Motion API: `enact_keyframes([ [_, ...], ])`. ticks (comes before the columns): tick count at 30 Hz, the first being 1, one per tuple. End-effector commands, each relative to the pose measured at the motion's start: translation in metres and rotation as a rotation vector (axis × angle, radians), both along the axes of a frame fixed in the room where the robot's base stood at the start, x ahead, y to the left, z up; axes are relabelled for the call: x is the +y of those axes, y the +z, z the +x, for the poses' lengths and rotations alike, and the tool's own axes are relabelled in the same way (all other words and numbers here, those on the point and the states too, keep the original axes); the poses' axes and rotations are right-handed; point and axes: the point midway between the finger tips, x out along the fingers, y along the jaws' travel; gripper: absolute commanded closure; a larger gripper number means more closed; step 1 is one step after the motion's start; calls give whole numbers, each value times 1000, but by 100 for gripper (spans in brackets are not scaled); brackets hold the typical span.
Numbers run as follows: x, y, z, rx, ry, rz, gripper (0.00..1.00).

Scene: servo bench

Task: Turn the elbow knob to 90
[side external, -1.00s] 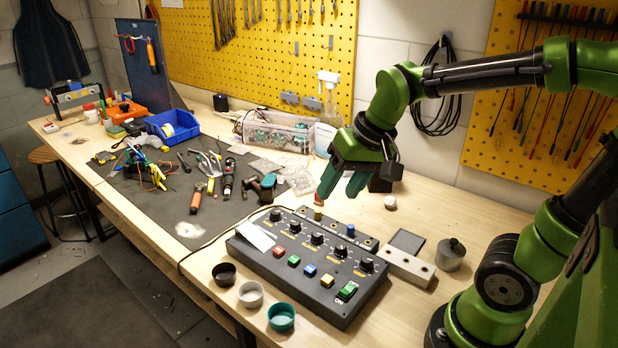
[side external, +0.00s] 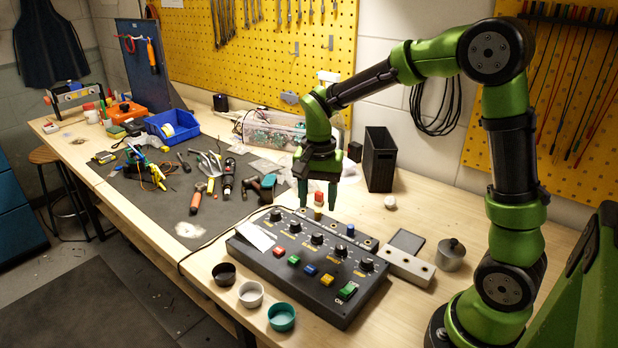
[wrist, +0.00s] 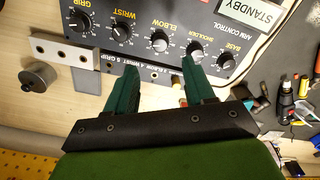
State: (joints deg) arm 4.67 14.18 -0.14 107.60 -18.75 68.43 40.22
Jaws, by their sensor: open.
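The control box (side external: 262,262) lies on the bench with a row of black knobs; the wrist view also shows its black panel (wrist: 140,14). The elbow knob (side external: 316,238) is the middle one, under the "ELBOW" label in the wrist view (wrist: 160,42). Its pointer setting is too small to read. My gripper (side external: 317,203) points down above the back edge of the box, behind the knob row and apart from it. In the wrist view its two green fingers (wrist: 158,70) are open and empty, with the elbow knob just beyond the gap.
A short red-topped post (side external: 318,214) and a blue one (side external: 350,230) stand along the box's back. Coloured buttons, a green switch (side external: 348,291) and a "STANDBY" card (wrist: 250,13) are on the panel. A metal block (side external: 408,266) stands right; small cups are in front.

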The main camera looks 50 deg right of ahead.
Motion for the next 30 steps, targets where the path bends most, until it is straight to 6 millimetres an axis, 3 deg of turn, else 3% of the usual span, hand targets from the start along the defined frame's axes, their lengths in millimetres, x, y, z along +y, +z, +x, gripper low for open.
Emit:
enact_keyframes([
  [6,0,-49,-1,6,0,0,46],
  [12,0,-79,-1,4,1,0,46],
  [18,0,-91,0,-1,1,0,46],
  [26,0,-91,0,-1,1,0,46],
  [30,0,-91,0,-1,1,0,66],
])
